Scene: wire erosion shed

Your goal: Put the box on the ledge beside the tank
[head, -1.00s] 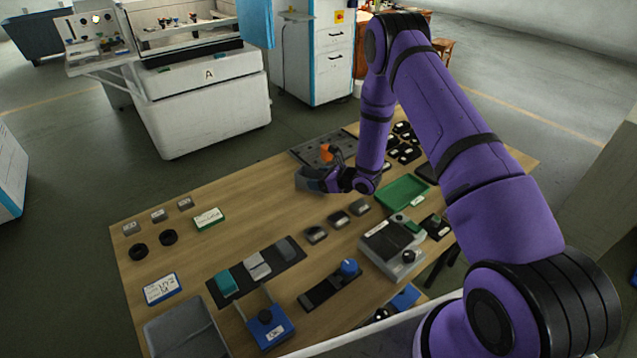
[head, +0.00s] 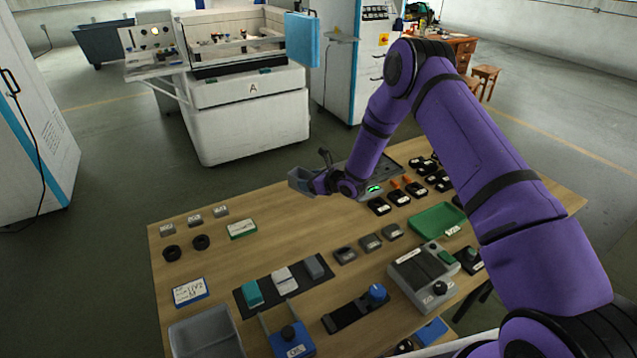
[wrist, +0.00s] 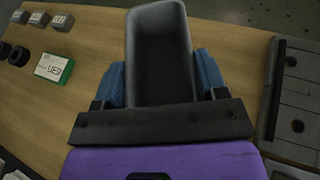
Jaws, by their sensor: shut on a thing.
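My gripper (head: 312,181) is shut on a grey open-topped box (head: 299,179), held above the far edge of the table. In the wrist view the box (wrist: 160,45) sits between two blue finger pads, its hollow facing the camera and looking empty. The tank (head: 240,48) is the white-walled trough on top of the machine marked A, beyond the table. A white ledge (head: 155,73) juts out at the tank's left, under an upright panel. The gripper and box are well short of the machine, with floor between.
The wooden table (head: 215,265) holds small blocks, black rings, a green tray (head: 437,220), a grey bin (head: 204,333) and other fixtures. A blue panel (head: 302,40) hangs at the tank's right. A white cabinet (head: 30,130) stands at left. Grey floor lies open between.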

